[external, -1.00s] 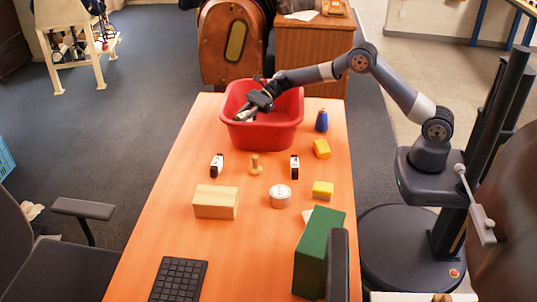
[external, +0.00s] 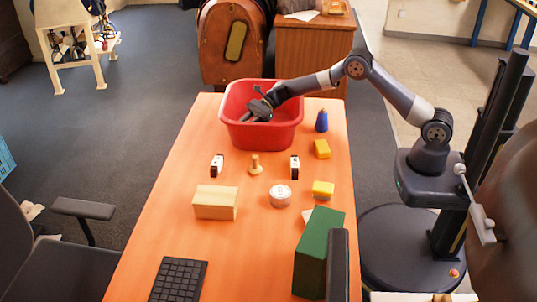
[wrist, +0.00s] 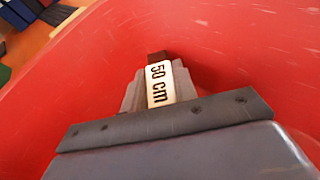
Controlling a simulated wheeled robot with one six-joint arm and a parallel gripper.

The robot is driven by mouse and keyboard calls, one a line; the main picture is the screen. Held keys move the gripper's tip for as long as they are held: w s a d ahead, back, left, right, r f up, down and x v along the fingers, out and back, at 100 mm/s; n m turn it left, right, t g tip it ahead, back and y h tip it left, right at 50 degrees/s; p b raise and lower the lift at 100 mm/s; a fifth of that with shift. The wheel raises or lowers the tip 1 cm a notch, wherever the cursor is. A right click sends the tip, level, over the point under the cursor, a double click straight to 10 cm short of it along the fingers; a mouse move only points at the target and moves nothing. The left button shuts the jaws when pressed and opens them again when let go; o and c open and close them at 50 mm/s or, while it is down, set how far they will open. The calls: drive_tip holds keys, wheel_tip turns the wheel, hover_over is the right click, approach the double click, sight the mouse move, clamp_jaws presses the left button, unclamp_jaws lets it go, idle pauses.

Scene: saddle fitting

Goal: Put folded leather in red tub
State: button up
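The red tub (external: 262,138) stands at the far end of the orange table. My gripper (external: 246,116) reaches over its right side and points down into its left part. In the wrist view the gripper (wrist: 158,90) appears shut on a small dark brown piece with a cream band marked "50 cm" (wrist: 160,85), which looks like the folded leather. The fingers lie close on both sides of it, and the red wall surrounds it. Its lower end is hidden, so I cannot tell whether it touches the tub floor.
A blue bottle (external: 321,121) and a yellow block (external: 321,149) stand right of the tub. Two small black-and-white items (external: 217,165) (external: 294,167), a wooden peg (external: 255,165), a round tin (external: 280,196), a wooden block (external: 215,203) and a green box (external: 318,255) stand nearer.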

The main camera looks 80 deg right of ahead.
drive_tip(key=o, duration=0.4)
drive_tip(key=shift+r, duration=0.15)
drive_tip(key=shift+r, duration=0.25)
drive_tip(key=v, duration=1.2)
drive_tip(key=shift+r, duration=0.2)
